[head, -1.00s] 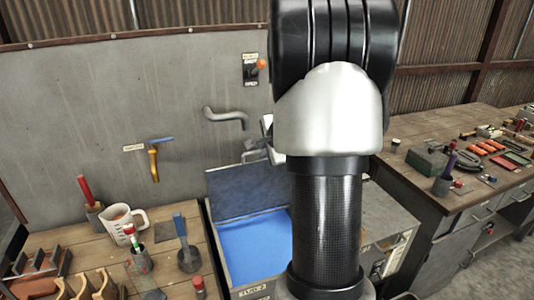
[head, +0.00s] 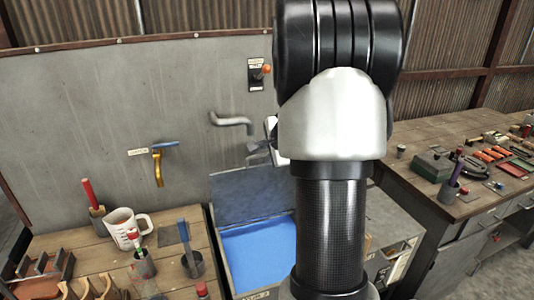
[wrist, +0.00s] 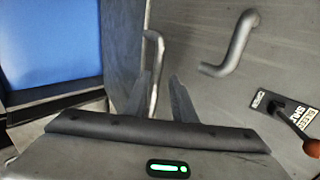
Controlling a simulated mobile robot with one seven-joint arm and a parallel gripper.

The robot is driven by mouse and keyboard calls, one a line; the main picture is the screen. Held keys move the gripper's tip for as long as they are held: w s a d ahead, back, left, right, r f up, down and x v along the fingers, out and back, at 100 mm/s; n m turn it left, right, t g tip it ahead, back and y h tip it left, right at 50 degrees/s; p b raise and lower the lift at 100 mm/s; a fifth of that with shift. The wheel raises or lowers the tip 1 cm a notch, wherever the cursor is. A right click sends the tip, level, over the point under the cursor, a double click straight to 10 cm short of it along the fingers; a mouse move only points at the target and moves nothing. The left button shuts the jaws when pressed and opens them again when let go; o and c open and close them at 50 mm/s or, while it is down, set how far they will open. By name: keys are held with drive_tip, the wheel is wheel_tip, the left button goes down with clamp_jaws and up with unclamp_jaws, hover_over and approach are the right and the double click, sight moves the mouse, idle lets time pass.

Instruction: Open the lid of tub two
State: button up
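Tub two (head: 219,250) stands at the centre, partly behind my arm, with a flat blue surface inside. Its grey lid (head: 240,198) stands up at the back of the tub, so the tub is open. In the wrist view the blue inside of the tub (wrist: 50,45) is at the left, and the lid (wrist: 120,50) is a grey panel beside it. A thin bar handle (wrist: 152,70) shows at the lid's far edge. My gripper (wrist: 162,88) is open, with a gap between its fingers, close to the handle. I cannot tell whether they touch.
A grey bent pipe (head: 232,121) and a switch with an orange knob (head: 259,74) are on the wall panel behind. Benches with a white jug (head: 124,228) and tools stand on both sides.

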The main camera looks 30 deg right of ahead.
drive_tip(key=shift+s+f, duration=0.1)
drive_tip(key=shift+f, duration=0.2)
drive_tip(key=p+v, duration=0.2)
drive_tip(key=v, duration=1.5)
drive_tip(key=shift+r, duration=0.4)
drive_tip(key=shift+a, duration=0.1)
